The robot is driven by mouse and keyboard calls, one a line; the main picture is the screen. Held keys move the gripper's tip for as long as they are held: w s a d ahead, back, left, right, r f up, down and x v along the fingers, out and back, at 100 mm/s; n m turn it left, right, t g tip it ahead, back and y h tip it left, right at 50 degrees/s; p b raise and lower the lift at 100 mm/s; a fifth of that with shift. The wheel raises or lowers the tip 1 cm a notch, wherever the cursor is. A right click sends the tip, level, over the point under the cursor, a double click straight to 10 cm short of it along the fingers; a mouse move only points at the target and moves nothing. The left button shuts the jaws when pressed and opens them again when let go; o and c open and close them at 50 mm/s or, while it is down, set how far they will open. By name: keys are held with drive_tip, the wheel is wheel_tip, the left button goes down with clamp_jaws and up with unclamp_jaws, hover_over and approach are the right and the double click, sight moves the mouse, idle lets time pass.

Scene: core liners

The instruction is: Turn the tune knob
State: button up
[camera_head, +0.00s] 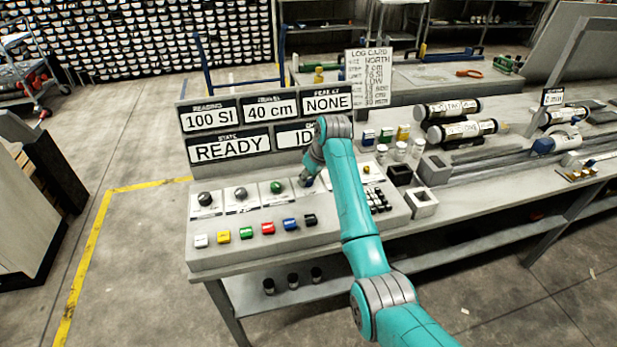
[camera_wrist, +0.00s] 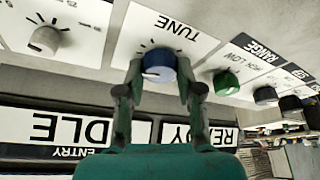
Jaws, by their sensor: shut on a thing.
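The blue tune knob (camera_wrist: 159,62) sits on a white plate (camera_wrist: 185,18) marked TUNE, which appears upside down in the wrist view. A white pointer line on the knob points toward the left of that picture. My gripper (camera_wrist: 158,72) has one finger on either side of the knob and is shut on it. In the head view my gripper (camera_head: 308,180) reaches down to the console's sloped panel, and it and my arm mostly hide the knob there.
A green knob (camera_wrist: 226,83) and a grey knob (camera_wrist: 45,39) flank the tune knob. Coloured buttons (camera_head: 246,232) line the console front. Displays (camera_head: 229,148) behind read READY, 100 SI, 40 cm and NONE; another reads IDLE in the wrist view. Black and white cylinders (camera_head: 462,131) lie right.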

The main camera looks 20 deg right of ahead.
drive_tip(key=shift+m, duration=0.4)
drive_tip(key=o, duration=1.2)
drive_tip(key=shift+c, duration=0.2)
drive_tip(key=shift+r, duration=0.1)
drive_tip(key=v, duration=1.1)
drive_tip(key=shift+s+r, duration=0.2)
drive_tip(key=shift+r, duration=0.2)
drive_tip(key=shift+s+a, duration=0.1)
